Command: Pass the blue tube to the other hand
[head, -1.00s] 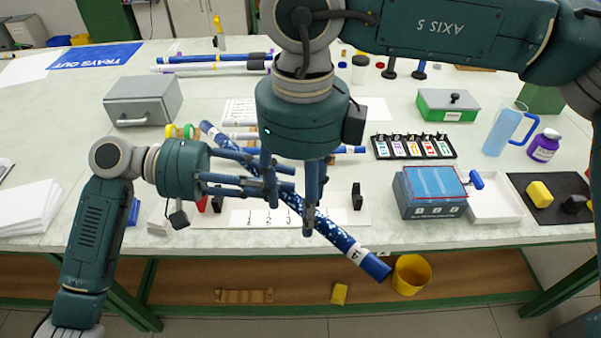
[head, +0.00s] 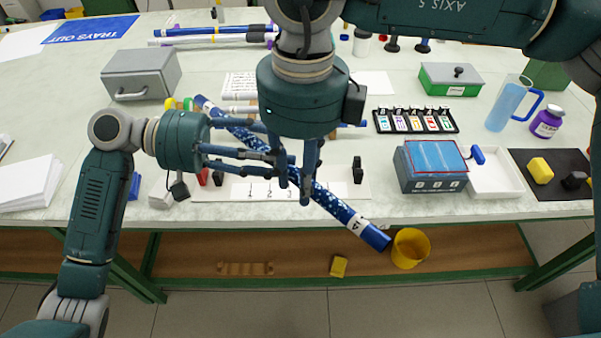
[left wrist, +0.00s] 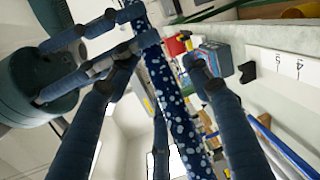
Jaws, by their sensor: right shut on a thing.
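The blue tube (head: 337,208), dark blue with pale spots, slants from upper left to lower right in the head view, its near end beyond the table's front edge. My right gripper (head: 297,188) comes from above and is shut on the tube near its middle. My left gripper (head: 278,160) reaches in from the left, close beside the right fingers. In the left wrist view the tube (left wrist: 178,115) runs between my left fingers (left wrist: 160,75), which stand apart with a gap to the right finger. The right gripper's fingers (left wrist: 125,45) cross the tube there. Overlapping fingers hide part of it.
A white board with numbers (head: 335,192) lies below the grippers. A blue box (head: 430,180) and white tray (head: 495,185) stand to the right, a grey box (head: 140,75) at left. More tubes (head: 215,31) lie at the back. A yellow bin (head: 410,248) is below the table edge.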

